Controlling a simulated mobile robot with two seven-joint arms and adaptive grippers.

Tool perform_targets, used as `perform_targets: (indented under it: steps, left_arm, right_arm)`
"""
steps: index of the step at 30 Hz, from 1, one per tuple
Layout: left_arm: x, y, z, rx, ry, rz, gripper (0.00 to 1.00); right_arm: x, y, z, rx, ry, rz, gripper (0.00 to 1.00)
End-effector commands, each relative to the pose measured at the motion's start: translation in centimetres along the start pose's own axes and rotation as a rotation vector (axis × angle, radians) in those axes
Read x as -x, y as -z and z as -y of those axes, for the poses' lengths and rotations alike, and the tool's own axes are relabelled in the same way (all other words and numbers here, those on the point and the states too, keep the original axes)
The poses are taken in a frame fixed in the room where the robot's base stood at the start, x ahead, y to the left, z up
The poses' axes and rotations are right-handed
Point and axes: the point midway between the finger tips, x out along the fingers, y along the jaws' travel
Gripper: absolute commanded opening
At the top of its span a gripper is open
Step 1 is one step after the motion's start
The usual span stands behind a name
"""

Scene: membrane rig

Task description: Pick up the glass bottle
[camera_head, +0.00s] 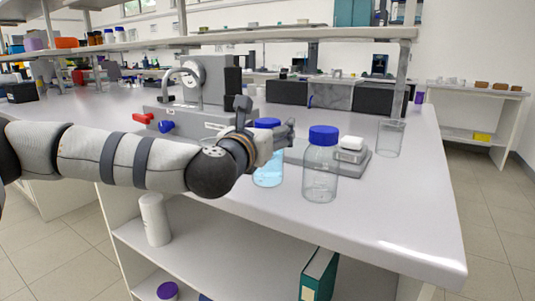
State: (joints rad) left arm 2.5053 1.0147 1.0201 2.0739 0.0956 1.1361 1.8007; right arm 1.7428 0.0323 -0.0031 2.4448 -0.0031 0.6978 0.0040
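Two glass bottles with blue caps stand upright near the front edge of the white bench. The nearer, clear bottle (321,172) looks empty. The other bottle (268,174) holds light blue liquid and stands just to its left. My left gripper (287,134) reaches in from the left and covers the neck of the bottle with liquid; that bottle's cap shows above it. The fingertips point toward the clear bottle and end just short of its cap in the picture. I cannot tell whether the fingers are open or touching a bottle. My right gripper is not in view.
A small balance (352,156) with a white item on its pan is behind the clear bottle. An empty beaker (390,139) stands further right. A grey rig (196,122) with red and blue valve handles sits behind my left arm. The bench's right front is bare.

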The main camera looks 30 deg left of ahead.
Motion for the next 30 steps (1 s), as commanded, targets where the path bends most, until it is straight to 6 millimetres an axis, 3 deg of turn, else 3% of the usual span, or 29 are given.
perform_targets:
  steps: [1, 9, 10, 22, 26, 30]
  left_arm:
    - [0.0, 0.0, 0.0, 0.000, 0.000, 0.000, 0.64]
    - [0.0, 0.0, 0.0, -0.001, -0.001, 0.000, 0.03]
    - [0.0, 0.0, 0.0, -0.001, -0.001, -0.001, 0.00]
    - [0.0, -0.9, -0.1, -0.001, -0.002, 0.003, 0.00]
    - [0.1, -3.5, -0.1, 0.001, -0.002, 0.011, 0.00]
    - [2.9, -7.4, 0.9, 0.002, 0.004, 0.016, 0.00]
  right_arm:
    - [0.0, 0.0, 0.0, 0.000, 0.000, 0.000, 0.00]
    - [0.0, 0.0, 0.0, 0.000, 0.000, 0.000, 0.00]
    - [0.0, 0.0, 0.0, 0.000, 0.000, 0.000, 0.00]
    - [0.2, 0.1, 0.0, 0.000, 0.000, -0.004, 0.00]
    - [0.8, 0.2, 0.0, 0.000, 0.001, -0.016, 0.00]
    - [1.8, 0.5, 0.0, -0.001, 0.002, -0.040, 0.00]
